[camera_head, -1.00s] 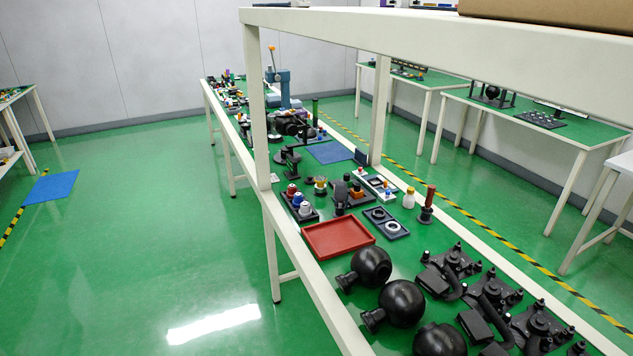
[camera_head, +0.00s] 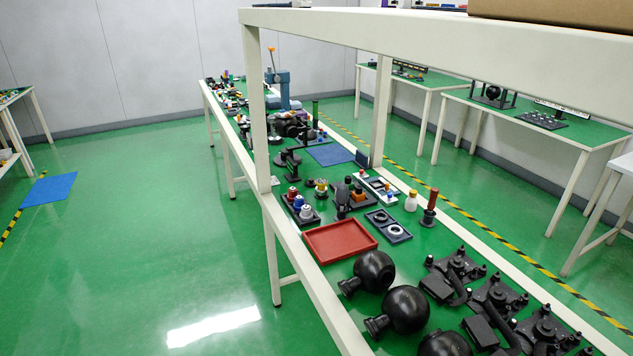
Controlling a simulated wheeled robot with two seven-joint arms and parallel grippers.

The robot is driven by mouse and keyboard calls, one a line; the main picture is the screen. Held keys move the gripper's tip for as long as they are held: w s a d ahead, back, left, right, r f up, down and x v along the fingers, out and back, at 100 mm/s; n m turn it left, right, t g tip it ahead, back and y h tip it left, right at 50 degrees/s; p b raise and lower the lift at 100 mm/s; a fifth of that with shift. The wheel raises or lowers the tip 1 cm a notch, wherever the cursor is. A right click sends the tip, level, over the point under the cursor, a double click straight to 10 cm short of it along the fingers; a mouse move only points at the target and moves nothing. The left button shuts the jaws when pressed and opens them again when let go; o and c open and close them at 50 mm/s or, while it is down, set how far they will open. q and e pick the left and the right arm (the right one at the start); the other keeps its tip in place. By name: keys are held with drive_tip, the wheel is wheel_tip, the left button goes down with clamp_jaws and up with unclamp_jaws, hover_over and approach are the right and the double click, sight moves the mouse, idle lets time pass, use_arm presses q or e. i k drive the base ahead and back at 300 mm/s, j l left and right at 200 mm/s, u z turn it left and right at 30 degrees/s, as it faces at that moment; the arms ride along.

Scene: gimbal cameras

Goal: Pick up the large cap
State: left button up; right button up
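I cannot tell for certain which thing is the large cap; the small parts on the long green table (camera_head: 408,262) are too small to make out. A dark two-place tray (camera_head: 377,217) on it holds a round pale ring-shaped part (camera_head: 395,231) in its near place. A small dark tray (camera_head: 312,219) to the left holds several little capped items with red, blue and white parts. Neither of my grippers is in view.
An empty red tray (camera_head: 340,240) lies near the table's left edge. Large black round-bodied parts (camera_head: 405,308) and black fixtures (camera_head: 497,297) fill the near end. A white shelf frame (camera_head: 256,110) rises over the table. The green floor (camera_head: 140,220) at left is open.

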sight(311, 183)
drive_tip(key=i+j+z, duration=0.85)
drive_tip(key=j, duration=0.4)
drive_tip(key=i+j+z, duration=0.45)
drive_tip(key=j, duration=0.4)
drive_tip(key=j+z, duration=0.45)
drive_tip(key=j, duration=0.4)
drive_tip(key=j+z, duration=0.4)
drive_tip(key=j, duration=0.55)
drive_tip(key=j+z, duration=0.45)
drive_tip(key=j, duration=0.5)
drive_tip(key=i+l, duration=0.1)
drive_tip(key=l+z, duration=0.05)
